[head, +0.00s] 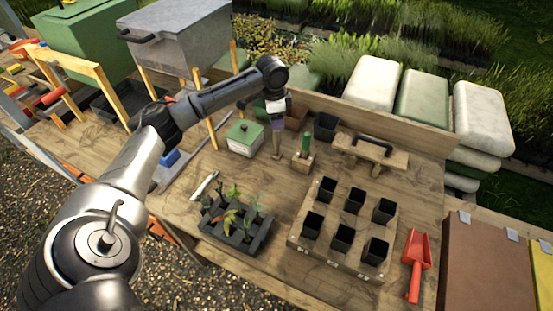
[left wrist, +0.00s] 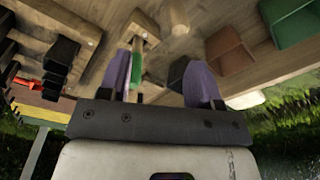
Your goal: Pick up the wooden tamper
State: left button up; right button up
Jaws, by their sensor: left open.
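The wooden tamper (head: 277,146) appears to be the slim brown upright piece on the bench, just below my left gripper in the head view. My left gripper (head: 275,116) is open and empty above it, with purple fingertips. My right gripper is not in view.
A green-handled tool in a wooden block (head: 303,160) stands close on the right. A green-lidded tin (head: 244,137) is on the left, and dark and terracotta pots (head: 325,126) stand behind. A seedling tray (head: 237,222) and a wooden pot holder (head: 297,235) occupy the front.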

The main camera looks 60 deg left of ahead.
aim_at(277, 137)
pick_arm(q)
jog(key=shift+n, duration=0.3)
jog(key=a+f, duration=0.1)
jog(key=f, duration=0.1)
jog(key=f+b, duration=0.1)
jog(key=f, duration=0.1)
jog(key=a+f+b, duration=0.1)
jog(key=f, duration=0.1)
jog(key=shift+w+a+f, duration=0.3)
jog(key=shift+f, duration=0.1)
jog(key=shift+w+d+f+b, duration=0.1)
jog(key=shift+w+f, duration=0.05)
jog(key=shift+f, duration=0.7)
jog(key=shift+w+d+f+b, duration=0.1)
jog(key=shift+f, duration=0.7)
jog(key=shift+w+d+f+b, duration=0.1)
jog(key=shift+w+f, duration=0.05)
jog(key=shift+f, duration=0.7)
jog(key=shift+a, duration=0.1)
jog(key=c, duration=1)
grip_shut()
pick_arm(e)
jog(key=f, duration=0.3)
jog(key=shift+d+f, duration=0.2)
pick_arm(q)
jog(key=shift+r, duration=0.15)
